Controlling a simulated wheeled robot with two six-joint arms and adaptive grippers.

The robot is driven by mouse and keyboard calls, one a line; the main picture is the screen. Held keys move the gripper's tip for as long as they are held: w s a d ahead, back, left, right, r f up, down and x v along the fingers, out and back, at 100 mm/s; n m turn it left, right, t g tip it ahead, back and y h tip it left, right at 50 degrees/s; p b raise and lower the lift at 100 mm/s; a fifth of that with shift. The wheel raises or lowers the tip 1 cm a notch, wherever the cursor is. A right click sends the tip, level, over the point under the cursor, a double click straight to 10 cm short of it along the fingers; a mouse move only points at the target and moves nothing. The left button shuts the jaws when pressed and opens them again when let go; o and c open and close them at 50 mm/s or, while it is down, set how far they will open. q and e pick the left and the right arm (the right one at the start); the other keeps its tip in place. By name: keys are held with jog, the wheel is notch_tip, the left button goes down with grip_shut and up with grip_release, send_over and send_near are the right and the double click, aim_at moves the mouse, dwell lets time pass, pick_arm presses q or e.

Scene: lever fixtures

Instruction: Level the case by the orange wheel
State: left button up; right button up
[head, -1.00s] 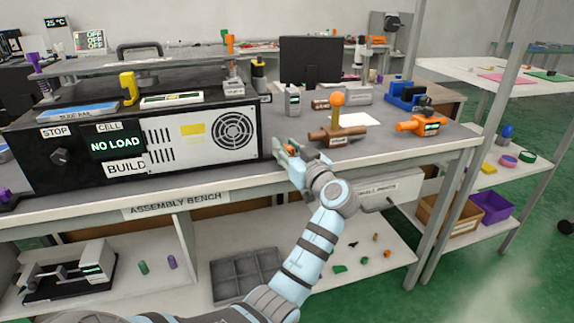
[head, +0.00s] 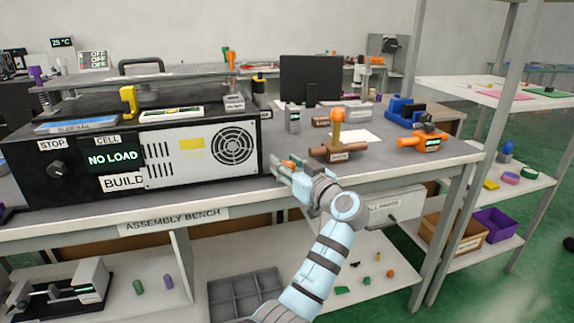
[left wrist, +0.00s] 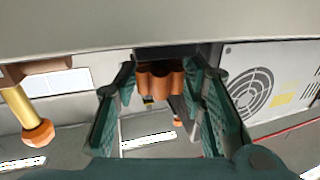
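The black case (head: 50,190) with a light vented front panel and a fan sits on the bench at left; its screen reads NO LOAD. The orange wheel (left wrist: 160,83), a lobed knob, is between the fingers in the left wrist view. In the head view only a small orange patch of it shows (head: 290,163), by the case's right end. My left gripper (head: 287,172) is at the bench's front edge. Its fingers (left wrist: 160,90) stand apart, one on each side of the wheel, with what look like narrow gaps. Contact is hard to judge. My right gripper is out of view.
An orange-knobbed lever (head: 337,118) on a brown base stands right of my gripper. Another orange fixture (head: 421,141) is further right. A small grey box (head: 292,118) stands behind. The bench edge and a lower shelf lie below my arm.

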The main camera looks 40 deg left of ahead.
aim_at(292, 168)
pick_arm(q)
jog(key=v, duration=0.7)
jog(key=shift+s+d+r, duration=0.1)
jog(key=shift+d, duration=0.2)
jog(key=shift+a, duration=0.1)
